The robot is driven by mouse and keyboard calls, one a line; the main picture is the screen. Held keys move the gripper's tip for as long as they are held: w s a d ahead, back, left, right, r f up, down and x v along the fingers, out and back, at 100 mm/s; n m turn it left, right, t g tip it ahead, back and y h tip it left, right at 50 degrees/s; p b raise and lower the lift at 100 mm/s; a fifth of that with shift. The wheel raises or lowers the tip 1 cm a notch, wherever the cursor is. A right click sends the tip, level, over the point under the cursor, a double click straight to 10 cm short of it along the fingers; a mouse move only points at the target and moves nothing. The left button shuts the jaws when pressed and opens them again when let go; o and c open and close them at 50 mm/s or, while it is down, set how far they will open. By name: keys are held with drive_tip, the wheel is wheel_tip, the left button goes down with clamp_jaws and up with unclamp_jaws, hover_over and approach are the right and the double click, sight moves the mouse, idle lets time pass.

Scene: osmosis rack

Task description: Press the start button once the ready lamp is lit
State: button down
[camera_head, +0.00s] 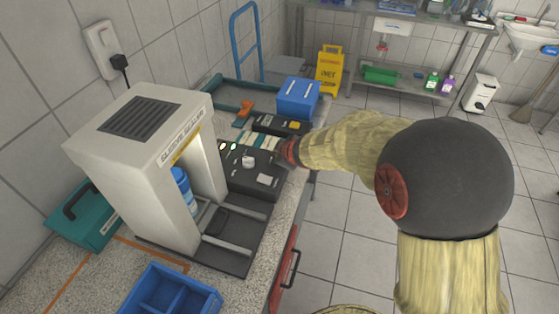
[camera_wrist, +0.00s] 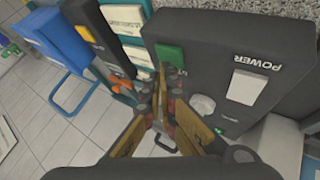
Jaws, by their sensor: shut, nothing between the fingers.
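The dark control box (camera_head: 250,185) stands on the worktop beside the white machine (camera_head: 140,130). Two small pale ovals (camera_head: 228,146) on its far left look bright; I cannot read which is the ready lamp. In the wrist view a green square button (camera_wrist: 169,54) sits at the box's edge, its label mostly hidden by my fingers. A white switch marked POWER (camera_wrist: 247,87) and a white knob (camera_wrist: 203,105) are beside it. My gripper (camera_wrist: 160,72) is shut and empty, its tips just below the green button in the picture; contact cannot be told. In the head view my gripper (camera_head: 284,152) is at the box's right edge.
A blue bottle (camera_head: 182,190) stands inside the machine. Behind the box are a second dark unit (camera_head: 278,124) and a blue box (camera_head: 298,97). A blue divided bin (camera_head: 170,292) is at the front, and a teal case (camera_head: 85,215) lies left. The floor right is mostly open.

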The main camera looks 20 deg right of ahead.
drive_tip(key=shift+f+b, duration=0.35)
drive_tip(key=shift+f, duration=0.1)
idle(0.4)
idle(0.3)
drive_tip(key=shift+r+p, duration=0.85)
drive_tip(key=shift+p, duration=0.05)
drive_tip(key=shift+r, duration=0.1)
wheel_tip(320, 180, up, 5)
drive_tip(key=p, duration=0.5)
